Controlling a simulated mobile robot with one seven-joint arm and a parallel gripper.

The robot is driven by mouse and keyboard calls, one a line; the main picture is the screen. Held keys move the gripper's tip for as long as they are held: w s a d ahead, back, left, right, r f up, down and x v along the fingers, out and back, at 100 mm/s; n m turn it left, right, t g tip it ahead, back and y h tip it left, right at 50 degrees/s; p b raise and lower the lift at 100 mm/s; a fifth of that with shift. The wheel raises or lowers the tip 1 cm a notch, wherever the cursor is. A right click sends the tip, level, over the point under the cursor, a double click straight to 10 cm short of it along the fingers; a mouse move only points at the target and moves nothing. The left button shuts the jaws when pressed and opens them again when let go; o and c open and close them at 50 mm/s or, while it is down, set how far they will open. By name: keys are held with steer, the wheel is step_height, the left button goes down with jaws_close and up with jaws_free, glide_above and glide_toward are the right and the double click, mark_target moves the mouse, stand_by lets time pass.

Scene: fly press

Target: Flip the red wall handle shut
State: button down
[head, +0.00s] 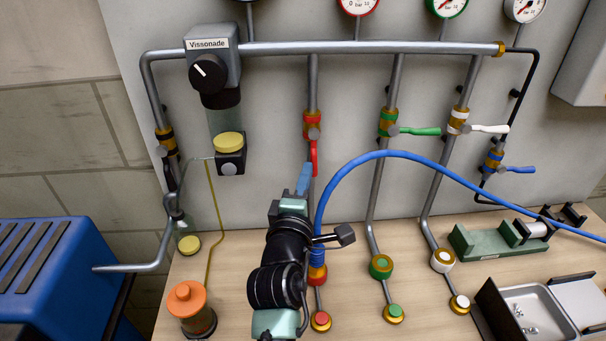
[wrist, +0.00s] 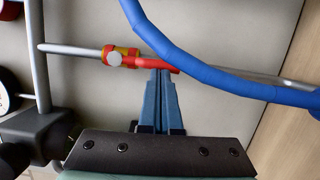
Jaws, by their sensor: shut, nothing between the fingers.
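The red wall handle (head: 314,157) hangs down from its brass valve with red bands (head: 312,125) on a vertical grey pipe, lying along the pipe. In the wrist view the red handle (wrist: 150,63) runs sideways from the valve (wrist: 116,55), in line with the pipe. My gripper (head: 304,170) is shut and empty, with its blue fingers pointing up at the handle. In the wrist view the fingertips (wrist: 161,72) are at the handle's free end and overlap it; whether they touch it I cannot tell.
A blue hose (head: 390,154) arches up close to the right of my gripper and crosses the wrist view. Green (head: 420,131), white (head: 490,129) and blue (head: 520,169) handles stick out to the right on neighbouring pipes. A regulator labelled Vissonade (head: 211,65) hangs at the left.

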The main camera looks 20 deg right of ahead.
steer(key=shift+s+d+f+n, duration=0.1)
steer(key=shift+d+n, duration=0.2)
steer(key=shift+n, duration=0.2)
steer(key=s+d+r+n+t+y+p, duration=0.1)
steer(key=d+r+n+t, duration=0.1)
steer(key=n, duration=0.7)
steer(key=s+d+r+n+t+y+p, duration=0.1)
steer(key=d+n, duration=0.4)
steer(key=n, duration=0.5)
steer(key=shift+r+n+t+y+p, duration=0.3)
steer(key=shift+r+t+y+p, duration=0.5)
